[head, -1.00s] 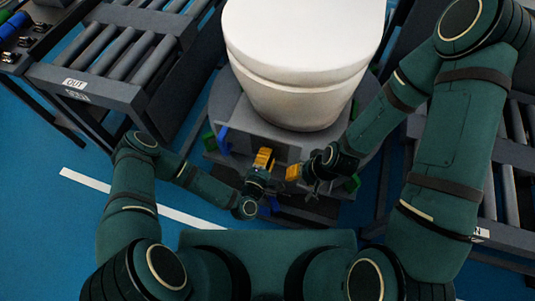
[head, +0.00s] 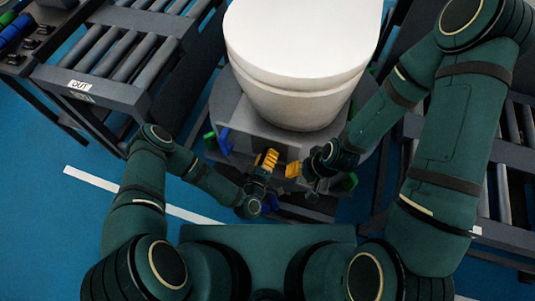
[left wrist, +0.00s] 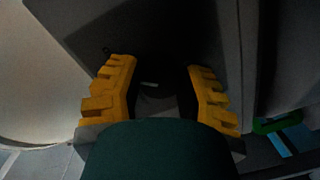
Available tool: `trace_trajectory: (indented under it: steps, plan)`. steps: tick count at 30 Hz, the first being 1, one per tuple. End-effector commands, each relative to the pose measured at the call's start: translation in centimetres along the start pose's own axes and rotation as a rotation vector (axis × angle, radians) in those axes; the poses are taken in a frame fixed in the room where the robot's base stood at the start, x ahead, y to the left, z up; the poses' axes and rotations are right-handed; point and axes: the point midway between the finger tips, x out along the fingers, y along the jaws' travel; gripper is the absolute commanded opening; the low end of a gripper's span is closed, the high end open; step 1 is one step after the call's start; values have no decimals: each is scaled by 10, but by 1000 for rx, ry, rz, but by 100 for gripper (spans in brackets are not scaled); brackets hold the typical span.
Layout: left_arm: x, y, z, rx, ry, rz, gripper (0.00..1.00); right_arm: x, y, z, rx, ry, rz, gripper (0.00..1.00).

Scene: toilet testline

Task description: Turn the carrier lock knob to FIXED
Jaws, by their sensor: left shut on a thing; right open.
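The white toilet (head: 300,50) stands on the grey carrier (head: 237,112). My left gripper (head: 267,160) is at the carrier's front face, below the toilet. In the left wrist view, its yellow fingers (left wrist: 160,75) stand apart on either side of a dark part with a small light mark, which I take to be the lock knob (left wrist: 158,100). The gripper is shut on it. In the head view the knob is hidden, and I cannot read its setting. My right gripper (head: 293,170) is open, just right of and slightly lower than the left one, close to the carrier front.
A roller conveyor marked OUT (head: 140,50) stands at the left, and another conveyor (head: 515,140) at the right. Blue (head: 225,141) and green parts (head: 347,182) sit at the carrier's front corners. Blue floor with a white line lies open at the left.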

Motion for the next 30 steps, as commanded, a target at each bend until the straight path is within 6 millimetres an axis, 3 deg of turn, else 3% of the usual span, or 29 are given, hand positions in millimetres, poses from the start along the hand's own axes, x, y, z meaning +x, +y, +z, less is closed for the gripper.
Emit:
trace_trajectory:
  steps: [19, 20, 21, 22, 30]
  plan:
    - [2, 2, -1, 48, 7, 4, 2, -2, -1, 0, 0, -2, 0, 47]
    - [2, 2, -1, 48, 6, 4, 51, -2, -1, 0, 0, -2, 0, 47]
    - [2, 2, -1, 48, 6, 3, 65, -2, -1, 0, 0, -2, 0, 47]
    - [2, 2, -1, 48, 6, 3, 71, -2, -1, 0, 0, -2, 0, 47]
    - [0, 1, 0, 47, 3, 0, 71, -2, -1, 0, 0, -1, 0, 47]
